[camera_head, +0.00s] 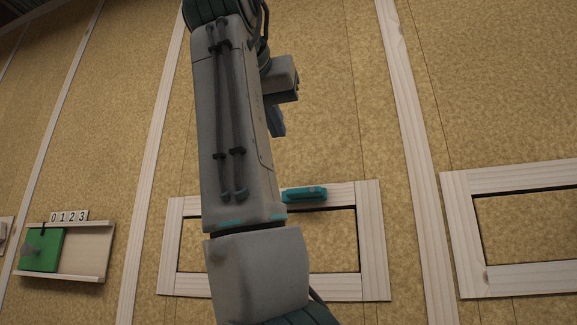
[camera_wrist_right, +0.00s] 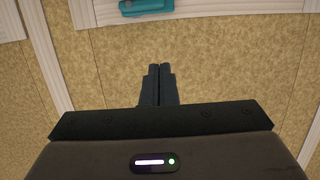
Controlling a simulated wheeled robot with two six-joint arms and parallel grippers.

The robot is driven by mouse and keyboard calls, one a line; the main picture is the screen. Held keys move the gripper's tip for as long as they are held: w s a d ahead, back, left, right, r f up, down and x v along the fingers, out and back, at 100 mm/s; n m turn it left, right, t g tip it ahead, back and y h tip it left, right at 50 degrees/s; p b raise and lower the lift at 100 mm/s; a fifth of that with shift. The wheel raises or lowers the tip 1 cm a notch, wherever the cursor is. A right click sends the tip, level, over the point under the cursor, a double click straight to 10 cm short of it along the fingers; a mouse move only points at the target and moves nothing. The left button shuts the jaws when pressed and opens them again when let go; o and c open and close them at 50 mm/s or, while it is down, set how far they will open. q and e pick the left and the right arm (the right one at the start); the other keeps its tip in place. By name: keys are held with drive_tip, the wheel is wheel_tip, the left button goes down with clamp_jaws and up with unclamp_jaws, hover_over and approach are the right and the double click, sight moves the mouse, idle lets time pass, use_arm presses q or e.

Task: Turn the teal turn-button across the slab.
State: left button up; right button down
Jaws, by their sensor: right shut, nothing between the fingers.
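The teal turn-button (camera_head: 305,194) lies lengthwise along the top rail of a pale wooden frame (camera_head: 372,230). The slab (camera_head: 330,240) appears to be the tan panel inside that frame, edged by a dark gap. My right arm hides the frame's middle-left part and perhaps the button's left end. My right gripper (camera_head: 277,122) is above the button in the head view, apart from it, shut and empty. In the right wrist view the shut fingers (camera_wrist_right: 160,70) point toward the wall, and the teal button (camera_wrist_right: 150,6) shows at the top edge, partly cut off. My left gripper is not seen.
A second wooden frame (camera_head: 460,235) is on the right. At the lower left a wooden holder (camera_head: 85,250) bears a green panel (camera_head: 42,250) and a number strip 0123 (camera_head: 69,216). Pale vertical battens (camera_head: 405,100) divide the tan wall. Bare wall surrounds my right gripper.

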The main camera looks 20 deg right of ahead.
drive_tip(key=p, duration=0.3)
hover_over(302, 193)
drive_tip(key=a, duration=0.3)
drive_tip(key=shift+f, duration=0.8)
drive_tip(key=shift+w+d+f, duration=0.1)
drive_tip(key=shift+d+f, duration=0.1)
drive_tip(key=shift+f, duration=0.4)
drive_tip(key=shift+w+d+f, duration=0.1)
drive_tip(key=shift+d+f, duration=0.05)
drive_tip(key=shift+f, duration=0.45)
drive_tip(key=shift+s+f, duration=0.1)
drive_tip(key=shift+f, duration=0.2)
drive_tip(key=shift+a+f+p, duration=0.25)
drive_tip(key=shift+f+p, duration=0.15)
drive_tip(key=shift+f, duration=0.3)
drive_tip(key=shift+d, duration=0.15)
drive_tip(key=shift+s, duration=0.1)
